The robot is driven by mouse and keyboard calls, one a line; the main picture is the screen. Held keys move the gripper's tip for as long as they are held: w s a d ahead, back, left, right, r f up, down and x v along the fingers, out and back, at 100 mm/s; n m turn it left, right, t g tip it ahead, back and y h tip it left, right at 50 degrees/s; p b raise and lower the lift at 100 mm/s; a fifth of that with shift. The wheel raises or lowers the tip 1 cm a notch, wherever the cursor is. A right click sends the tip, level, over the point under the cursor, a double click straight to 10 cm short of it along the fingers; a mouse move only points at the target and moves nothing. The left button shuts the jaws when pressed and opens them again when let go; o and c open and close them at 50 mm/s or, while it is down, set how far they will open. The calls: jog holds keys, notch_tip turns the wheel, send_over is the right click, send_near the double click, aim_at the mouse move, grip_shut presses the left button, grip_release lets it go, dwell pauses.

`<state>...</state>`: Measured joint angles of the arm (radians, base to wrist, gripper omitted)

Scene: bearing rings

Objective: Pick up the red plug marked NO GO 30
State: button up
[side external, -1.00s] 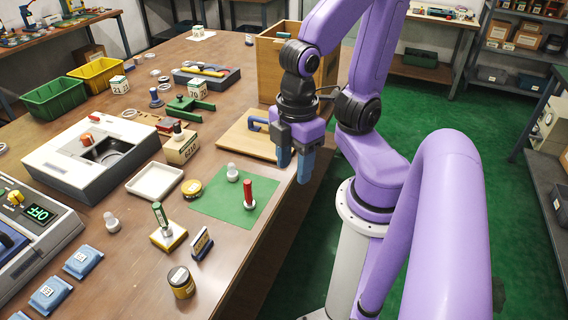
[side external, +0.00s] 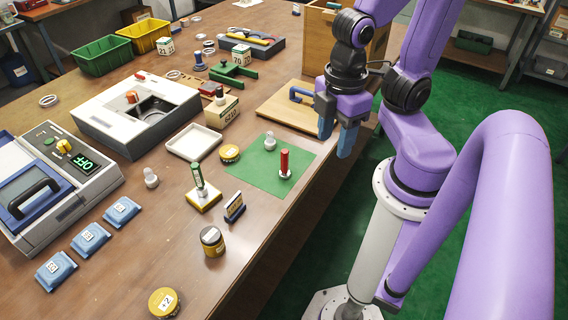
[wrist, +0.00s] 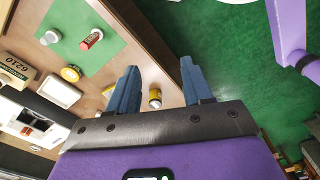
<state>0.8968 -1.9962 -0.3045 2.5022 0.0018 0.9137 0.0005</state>
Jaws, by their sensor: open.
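The red plug (side external: 284,160) stands upright on a pale round foot, on the green mat (side external: 257,178). It also shows at the upper left of the wrist view (wrist: 92,39). Its marking is too small to read. A pale knobbed piece (side external: 270,142) stands on the same mat behind it. My gripper (side external: 335,147) is open and empty, with blue fingers pointing down. It hangs above and to the right of the mat, near the table edge, well apart from the plug. Both fingers show in the wrist view (wrist: 160,66) with nothing between them.
A green-handled plug (side external: 198,178) stands in a yellow and white block. A small dark-framed sign (side external: 234,207), yellow tins (side external: 212,240) and a white tray (side external: 193,142) are near the mat. A wooden board (side external: 290,108) with a blue handle lies behind it.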

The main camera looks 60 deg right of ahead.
dwell(0.6)
jog(key=w+a+f+n+h, duration=0.4)
jog(key=w+f+h, duration=0.3)
jog(key=w+h, duration=0.15)
jog(key=n+t+h, duration=0.3)
jog(key=n+h, duration=0.1)
jog(key=h, duration=0.1)
send_near(284, 159)
jog(key=x, duration=0.7)
jog(key=shift+w+d+f, duration=0.2)
jog(key=shift+w+f, duration=0.05)
jog(key=shift+w, duration=0.1)
jog(key=shift+s+x, duration=0.1)
jog(key=shift+x, duration=1.2)
jog(key=shift+s+x, duration=0.15)
jog(key=shift+x, duration=1.15)
jog(key=shift+d+r, duration=0.1)
grip_shut()
